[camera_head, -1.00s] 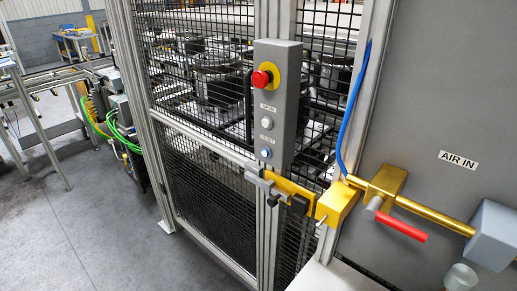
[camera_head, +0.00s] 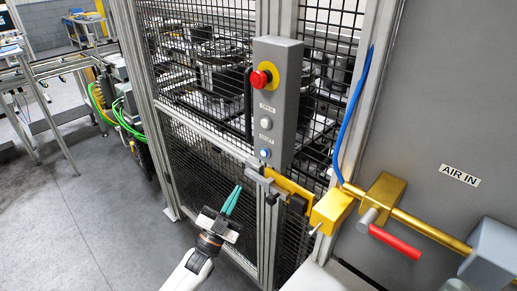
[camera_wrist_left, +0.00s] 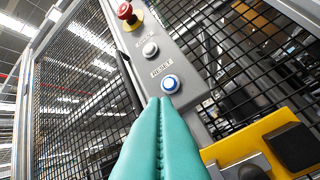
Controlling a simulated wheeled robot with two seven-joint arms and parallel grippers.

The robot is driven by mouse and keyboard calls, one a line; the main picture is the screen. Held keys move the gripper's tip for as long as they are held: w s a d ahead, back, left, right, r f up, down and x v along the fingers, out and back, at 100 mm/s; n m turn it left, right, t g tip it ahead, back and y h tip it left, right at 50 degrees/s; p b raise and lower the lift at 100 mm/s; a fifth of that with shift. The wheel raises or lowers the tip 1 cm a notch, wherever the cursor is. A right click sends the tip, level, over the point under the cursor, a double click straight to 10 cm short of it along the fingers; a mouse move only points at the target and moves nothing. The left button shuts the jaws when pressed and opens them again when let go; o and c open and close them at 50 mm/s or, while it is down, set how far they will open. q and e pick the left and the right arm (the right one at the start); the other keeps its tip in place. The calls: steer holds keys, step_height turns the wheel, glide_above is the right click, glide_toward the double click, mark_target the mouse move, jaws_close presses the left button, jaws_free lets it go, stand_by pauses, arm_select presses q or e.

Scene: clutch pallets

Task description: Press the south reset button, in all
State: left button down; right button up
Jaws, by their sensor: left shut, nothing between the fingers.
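A grey control box (camera_head: 288,105) is fixed to the fence post. It carries a red emergency stop knob (camera_head: 262,78), a white button (camera_head: 265,119) and, lowest, a blue-lit reset button (camera_head: 265,153). In the left wrist view the reset button (camera_wrist_left: 171,84) sits under a RESET label, just beyond and slightly right of my fingertips. My left gripper (camera_head: 234,190), with teal fingers, is shut and empty, below and left of the box in the head view. In the left wrist view its fingers (camera_wrist_left: 160,102) lie together, pointing towards the button. My right gripper is not in view.
A yellow latch (camera_head: 334,208) and grey handle stand just below the box. A brass air valve with a red lever (camera_head: 395,242) and a blue hose (camera_head: 353,110) are at the right. Black mesh fence (camera_head: 200,160) surrounds the box. The floor at left is clear.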

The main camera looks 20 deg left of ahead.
mark_target(265, 152)
arm_select(q)
step_height(265, 152, up, 6)
steer(key=s+m+t+h, duration=0.1)
steer(key=shift+s+a+m+t, duration=0.15)
steer(key=shift+a+m+t, duration=0.15)
steer(key=shift+t, duration=0.1)
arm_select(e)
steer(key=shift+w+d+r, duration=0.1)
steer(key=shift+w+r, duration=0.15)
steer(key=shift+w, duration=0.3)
